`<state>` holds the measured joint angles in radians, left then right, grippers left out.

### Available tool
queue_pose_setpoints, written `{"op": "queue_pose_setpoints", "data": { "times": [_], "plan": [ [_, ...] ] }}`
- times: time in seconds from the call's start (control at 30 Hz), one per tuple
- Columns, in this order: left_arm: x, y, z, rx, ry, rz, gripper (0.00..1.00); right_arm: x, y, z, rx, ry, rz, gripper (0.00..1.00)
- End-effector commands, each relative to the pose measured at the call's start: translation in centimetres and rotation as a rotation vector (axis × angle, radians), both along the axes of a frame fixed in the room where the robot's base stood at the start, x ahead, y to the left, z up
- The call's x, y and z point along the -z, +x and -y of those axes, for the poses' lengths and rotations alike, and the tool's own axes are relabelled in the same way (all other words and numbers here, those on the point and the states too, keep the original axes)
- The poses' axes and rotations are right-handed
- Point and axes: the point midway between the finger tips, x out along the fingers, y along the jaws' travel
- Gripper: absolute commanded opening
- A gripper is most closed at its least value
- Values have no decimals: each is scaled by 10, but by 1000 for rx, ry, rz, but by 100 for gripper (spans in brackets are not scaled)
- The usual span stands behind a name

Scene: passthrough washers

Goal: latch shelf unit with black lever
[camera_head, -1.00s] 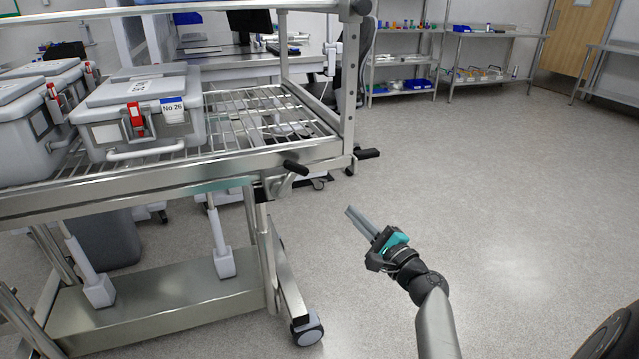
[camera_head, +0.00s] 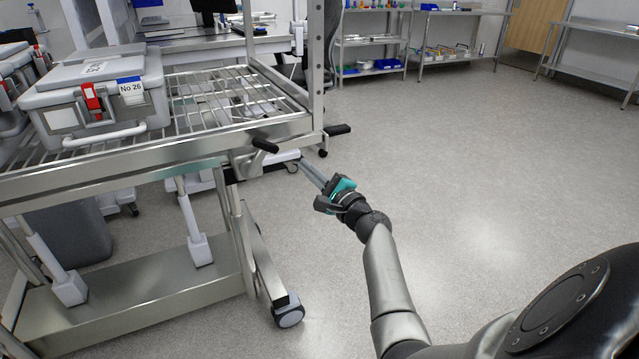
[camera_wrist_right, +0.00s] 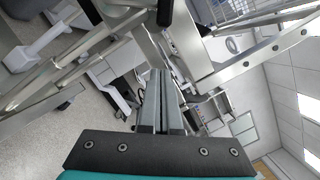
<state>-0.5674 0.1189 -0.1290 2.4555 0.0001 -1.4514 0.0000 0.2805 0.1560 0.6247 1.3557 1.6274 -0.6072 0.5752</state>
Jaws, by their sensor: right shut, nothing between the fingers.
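The shelf unit (camera_head: 110,178) is a steel wheeled rack with a wire shelf, on the left of the head view. A black lever (camera_head: 265,146) sits on a metal bracket at its near right corner. A second black handle (camera_head: 337,130) sticks out to the right of that corner. My right gripper (camera_head: 303,164) is shut and empty, just right of and below the black lever, apart from it in the head view. In the right wrist view my shut fingers (camera_wrist_right: 161,76) point toward the rack, and a black grip (camera_wrist_right: 164,12) shows beyond them at the top. My left gripper is not in view.
A grey bin labelled No 26 (camera_head: 95,95) stands on the shelf, with more bins at its left. A caster wheel (camera_head: 289,313) stands below the rack's corner. The floor (camera_head: 470,160) to the right is clear. Steel tables (camera_head: 460,12) stand along the back.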

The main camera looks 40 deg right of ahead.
Motion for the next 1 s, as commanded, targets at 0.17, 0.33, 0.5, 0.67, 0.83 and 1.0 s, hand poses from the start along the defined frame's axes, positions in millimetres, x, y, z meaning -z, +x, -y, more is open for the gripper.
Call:
{"op": "queue_pose_setpoints", "data": {
  "times": [0.17, 0.33, 0.5, 0.67, 0.83, 1.0],
  "plan": [
    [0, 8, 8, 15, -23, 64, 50, -6, 24, -4, -1, 0, -1, 0],
    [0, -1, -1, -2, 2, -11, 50, -19, 26, -20, -1, 1, 1, 0],
    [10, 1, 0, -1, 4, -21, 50, -25, 28, -29, 0, 1, 0, 0],
    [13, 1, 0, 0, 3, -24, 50, -26, 29, -31, 0, 0, -1, 0],
    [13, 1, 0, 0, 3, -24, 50, -25, 29, -31, -1, 0, -1, 0],
    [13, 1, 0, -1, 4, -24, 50, -26, 29, -32, -1, -3, -2, 0]
  ]
}}
